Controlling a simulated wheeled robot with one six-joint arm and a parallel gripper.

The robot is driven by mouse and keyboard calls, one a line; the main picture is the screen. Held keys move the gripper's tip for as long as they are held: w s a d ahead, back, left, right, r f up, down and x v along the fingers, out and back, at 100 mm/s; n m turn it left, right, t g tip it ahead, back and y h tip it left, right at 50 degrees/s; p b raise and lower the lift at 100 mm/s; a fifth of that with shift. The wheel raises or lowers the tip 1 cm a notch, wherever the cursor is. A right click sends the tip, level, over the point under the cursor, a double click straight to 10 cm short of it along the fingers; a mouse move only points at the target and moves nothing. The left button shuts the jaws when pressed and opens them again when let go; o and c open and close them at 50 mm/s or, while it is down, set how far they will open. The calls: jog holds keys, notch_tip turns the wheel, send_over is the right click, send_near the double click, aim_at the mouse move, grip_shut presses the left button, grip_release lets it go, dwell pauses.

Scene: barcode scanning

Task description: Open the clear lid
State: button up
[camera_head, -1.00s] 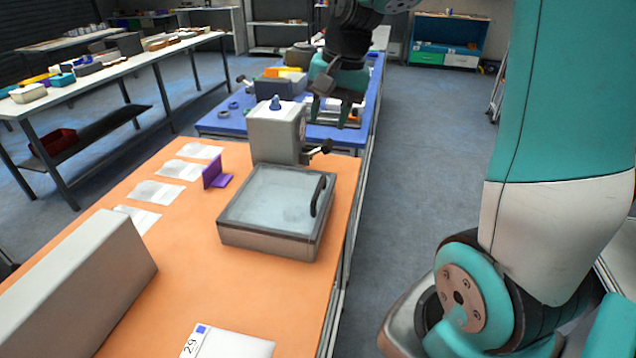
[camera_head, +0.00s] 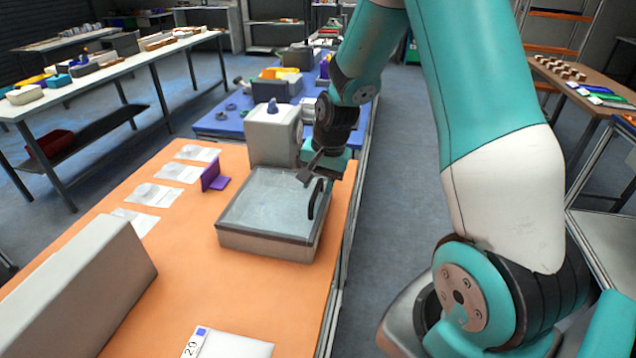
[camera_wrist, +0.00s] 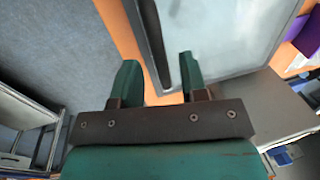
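The clear lid (camera_head: 268,202) lies flat and closed on a grey box on the orange table. A black handle (camera_head: 313,200) stands along its right side. My gripper (camera_head: 306,172) is just above and behind the handle's far end, with its fingers over the box's far right corner. In the wrist view my gripper (camera_wrist: 160,72) is open and empty. The dark handle (camera_wrist: 152,45) runs between the fingers in that picture, and the clear lid (camera_wrist: 225,30) lies to its right. I cannot tell whether a finger touches the handle.
A grey machine (camera_head: 273,135) stands right behind the box, close to my gripper. A purple stand (camera_head: 213,178) and white sheets (camera_head: 176,172) lie to the left. A long grey block (camera_head: 85,275) is at the front left. Open floor (camera_head: 395,210) lies right of the table.

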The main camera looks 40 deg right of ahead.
jog(key=shift+w+a+f, duration=0.1)
jog(key=shift+f, duration=0.35)
jog(key=shift+c, duration=0.2)
grip_shut()
jog(key=shift+r, duration=0.1)
